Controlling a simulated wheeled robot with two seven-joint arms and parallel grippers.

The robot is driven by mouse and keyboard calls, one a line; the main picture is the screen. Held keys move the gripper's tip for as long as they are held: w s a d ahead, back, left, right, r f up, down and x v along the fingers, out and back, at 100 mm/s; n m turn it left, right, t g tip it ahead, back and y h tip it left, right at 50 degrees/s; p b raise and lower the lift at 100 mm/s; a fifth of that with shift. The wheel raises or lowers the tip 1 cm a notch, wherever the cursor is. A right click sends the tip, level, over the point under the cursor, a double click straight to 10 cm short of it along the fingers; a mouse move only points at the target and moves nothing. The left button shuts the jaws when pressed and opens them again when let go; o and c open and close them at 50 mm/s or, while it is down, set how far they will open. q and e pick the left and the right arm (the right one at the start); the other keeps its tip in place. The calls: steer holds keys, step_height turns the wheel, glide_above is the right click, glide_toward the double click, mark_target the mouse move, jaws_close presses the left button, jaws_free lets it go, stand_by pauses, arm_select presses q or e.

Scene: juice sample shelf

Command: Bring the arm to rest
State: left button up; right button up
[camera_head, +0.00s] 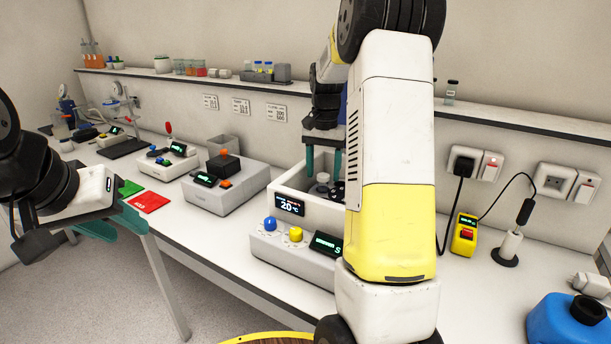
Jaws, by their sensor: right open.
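My right arm (392,130), white and yellow, fills the middle right of the view. Its gripper (323,168) hangs behind it, teal fingers pointing down and apart, over the white device (318,208) whose display reads 20. The gripper is open, and nothing shows between the fingers. The arm hides part of that device and of the wall behind. My left gripper (117,226) is at the left, with teal fingers in front of the bench's near edge. Whether its fingers are apart is unclear.
A grey device (290,252) with blue and yellow knobs stands at the bench's front. A box device (226,188), a red pad (149,202) and a green pad (129,187) lie left. A yellow meter (464,234) and a blue container (568,322) are right. A wall shelf (330,92) runs above.

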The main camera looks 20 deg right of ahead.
step_height(320, 180, up, 5)
steer(key=shift+f, duration=0.2)
steer(key=shift+s+a+r, duration=0.15)
steer(key=shift+s+r, duration=0.05)
steer(key=shift+r, duration=0.2)
steer(key=s+a+r+n+t+y, duration=0.1)
steer(key=s+a+r+n+t, duration=0.2)
steer(key=s, duration=0.4)
steer(key=s+a+r+n+t, duration=0.1)
steer(key=s+a+r, duration=0.3)
steer(key=s+a, duration=0.25)
steer(key=s+a+f+n+t+y, duration=0.1)
steer(key=s+a+n, duration=0.3)
steer(key=s, duration=0.7)
steer(key=shift+s+f+t, duration=0.35)
steer(key=shift+f+t, duration=0.25)
steer(key=shift+f, duration=0.3)
